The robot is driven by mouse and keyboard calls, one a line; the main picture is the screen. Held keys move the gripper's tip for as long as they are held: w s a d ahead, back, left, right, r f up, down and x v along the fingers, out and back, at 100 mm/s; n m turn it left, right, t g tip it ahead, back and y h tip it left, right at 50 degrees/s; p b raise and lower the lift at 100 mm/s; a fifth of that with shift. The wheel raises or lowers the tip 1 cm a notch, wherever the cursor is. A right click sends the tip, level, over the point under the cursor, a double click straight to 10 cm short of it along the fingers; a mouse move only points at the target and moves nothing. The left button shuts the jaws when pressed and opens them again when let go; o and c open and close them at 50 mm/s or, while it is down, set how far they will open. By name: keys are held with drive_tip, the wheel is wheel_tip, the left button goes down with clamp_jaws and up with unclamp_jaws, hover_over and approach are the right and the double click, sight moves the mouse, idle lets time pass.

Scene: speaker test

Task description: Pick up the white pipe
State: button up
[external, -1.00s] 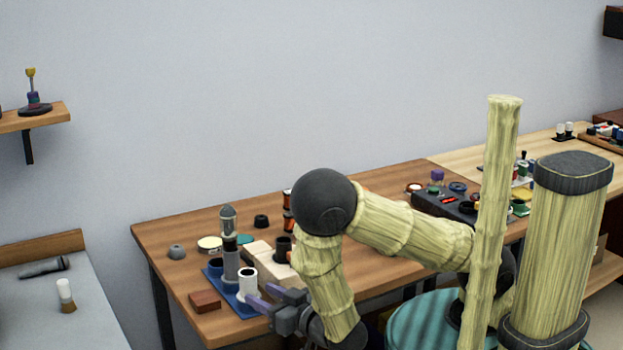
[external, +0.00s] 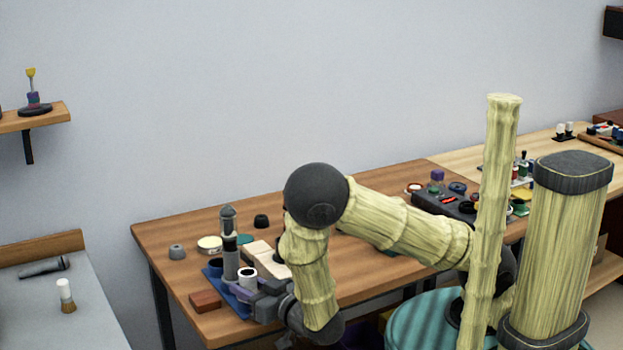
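The white pipe (external: 248,274) is a short upright tube with a dark opening at its top. It stands on the blue tray (external: 213,275) near the front left of the wooden table. My gripper (external: 253,289) is low beside it, with purple fingers reaching in from the right. One finger is in front of the pipe's lower part and the other is at its right side. The fingers look very near the pipe, but contact and grip cannot be told. The pipe's lower part is partly hidden by the gripper.
A grey cylinder (external: 231,262) stands just behind the pipe on the left. A reddish-brown block (external: 205,301) lies at the table's front left. A pale wooden block (external: 257,252) is behind the pipe. The table (external: 170,229) is bare at the back left.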

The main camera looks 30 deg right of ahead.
drive_tip(key=c, duration=0.4)
drive_tip(key=shift+r, duration=0.1)
drive_tip(key=shift+c, duration=0.2)
wheel_tip(320, 180, up, 28)
drive_tip(key=p, duration=0.5)
